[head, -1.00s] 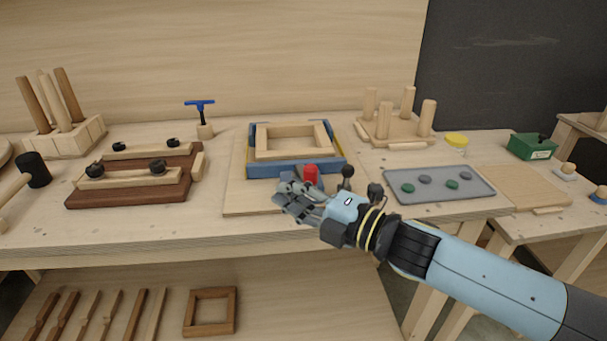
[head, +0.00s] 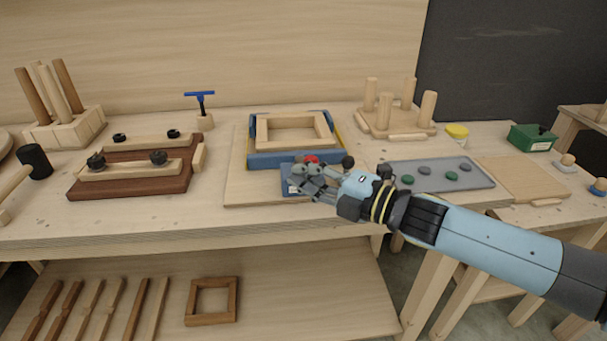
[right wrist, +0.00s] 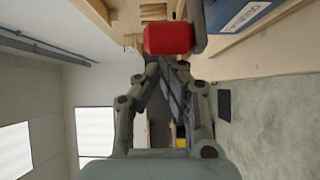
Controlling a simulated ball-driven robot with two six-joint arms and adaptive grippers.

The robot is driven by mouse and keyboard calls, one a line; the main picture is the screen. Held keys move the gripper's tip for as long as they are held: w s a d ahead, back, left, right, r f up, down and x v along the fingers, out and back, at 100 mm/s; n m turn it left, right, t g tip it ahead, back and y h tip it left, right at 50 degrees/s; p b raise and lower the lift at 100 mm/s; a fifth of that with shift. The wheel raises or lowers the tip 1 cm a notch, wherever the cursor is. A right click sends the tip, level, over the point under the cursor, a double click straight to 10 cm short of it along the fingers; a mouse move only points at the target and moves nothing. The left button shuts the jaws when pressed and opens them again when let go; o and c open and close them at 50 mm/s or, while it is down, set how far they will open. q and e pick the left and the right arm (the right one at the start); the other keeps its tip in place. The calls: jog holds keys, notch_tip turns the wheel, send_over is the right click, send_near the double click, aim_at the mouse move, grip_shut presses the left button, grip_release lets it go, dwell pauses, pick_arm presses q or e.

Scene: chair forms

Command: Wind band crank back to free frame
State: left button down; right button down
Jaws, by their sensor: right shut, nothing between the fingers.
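A wooden frame (head: 322,128) sits inside a blue band clamp (head: 292,160) on a pale board in the middle of the bench. At the clamp's front are a red part (head: 312,159) and a black ball knob (head: 347,162), partly behind my right gripper. My right gripper (head: 296,180) is shut and empty, just in front of the red part. In the right wrist view the red part (right wrist: 168,39) is right beyond the fingertips (right wrist: 166,62); I cannot tell whether they touch. My left gripper is not in view.
A grey tray with green and grey discs (head: 450,174) lies to the right. A brown clamping jig (head: 130,180) and a black-headed mallet (head: 35,162) are to the left. A peg stand (head: 398,125) stands behind the tray. Bare bench lies along the front edge.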

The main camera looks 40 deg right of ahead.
jog(key=shift+s+d+n+g+y+b, duration=0.35)
jog(key=shift+d+n+y, duration=0.3)
jog(key=shift+y, duration=0.35)
jog(key=shift+s+d+n+g+y+b, duration=0.2)
jog(key=shift+d+n+g+y+b, duration=1.4)
jog(key=shift+b, duration=0.75)
jog(key=shift+s+d+n+g+y+b, duration=0.2)
jog(key=shift+d+n+g+y+b, duration=1.1)
jog(key=shift+y+b, duration=0.85)
jog(key=shift+h, duration=0.25)
jog(key=shift+a, duration=0.1)
